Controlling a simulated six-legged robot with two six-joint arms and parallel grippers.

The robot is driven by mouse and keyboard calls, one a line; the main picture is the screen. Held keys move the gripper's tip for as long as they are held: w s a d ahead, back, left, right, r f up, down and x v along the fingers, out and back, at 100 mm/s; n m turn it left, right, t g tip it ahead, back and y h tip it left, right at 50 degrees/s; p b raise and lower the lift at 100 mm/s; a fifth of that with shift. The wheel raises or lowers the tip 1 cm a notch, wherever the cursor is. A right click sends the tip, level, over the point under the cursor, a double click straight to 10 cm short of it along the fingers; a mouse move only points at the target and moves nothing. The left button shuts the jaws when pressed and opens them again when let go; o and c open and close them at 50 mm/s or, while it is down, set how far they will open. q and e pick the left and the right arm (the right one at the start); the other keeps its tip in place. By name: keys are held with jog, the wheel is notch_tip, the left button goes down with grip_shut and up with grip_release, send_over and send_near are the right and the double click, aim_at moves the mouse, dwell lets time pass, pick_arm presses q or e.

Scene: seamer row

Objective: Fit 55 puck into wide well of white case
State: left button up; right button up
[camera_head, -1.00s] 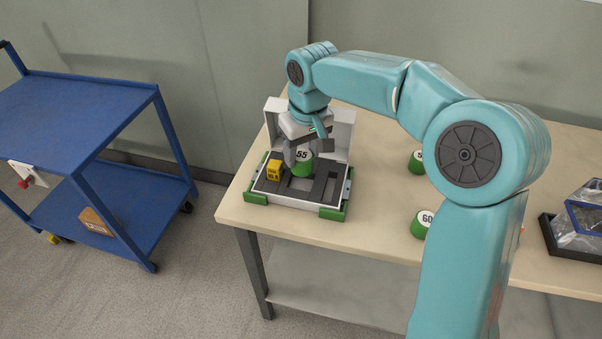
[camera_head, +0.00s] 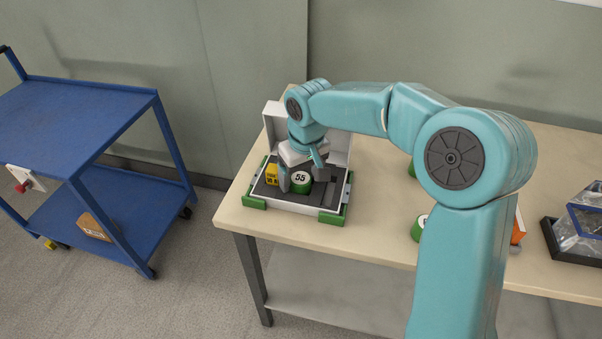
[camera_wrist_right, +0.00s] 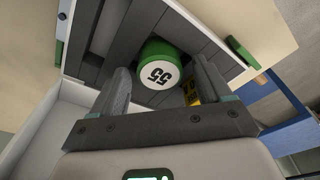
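The 55 puck (camera_head: 301,182), green with a white numbered top, sits upright and low in the dark insert of the white case (camera_head: 290,206), where the wide well showed. The case stands with its lid (camera_head: 338,150) raised behind. My right gripper (camera_head: 303,178) is over the case, with one finger on each side of the puck. In the right wrist view the puck (camera_wrist_right: 160,72) shows between and beyond the fingers, with a gap at the left finger, so the gripper looks open. Whether the puck is fully down cannot be told. My left gripper is out of view.
A yellow block (camera_head: 271,177) sits in the case left of the puck. Other green pucks (camera_head: 418,229) stand on the table (camera_head: 380,240), partly behind my right arm. A black tray (camera_head: 570,246) with a clear item is at the right. A blue cart (camera_head: 75,110) stands left.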

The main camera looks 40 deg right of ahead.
aim_at(305, 183)
jog(key=shift+r, duration=0.6)
notch_tip(305, 183, up, 11)
jog(key=s+p, duration=0.1)
jog(key=p, duration=0.1)
jog(key=shift+s, duration=0.4)
jog(key=shift+a, duration=0.1)
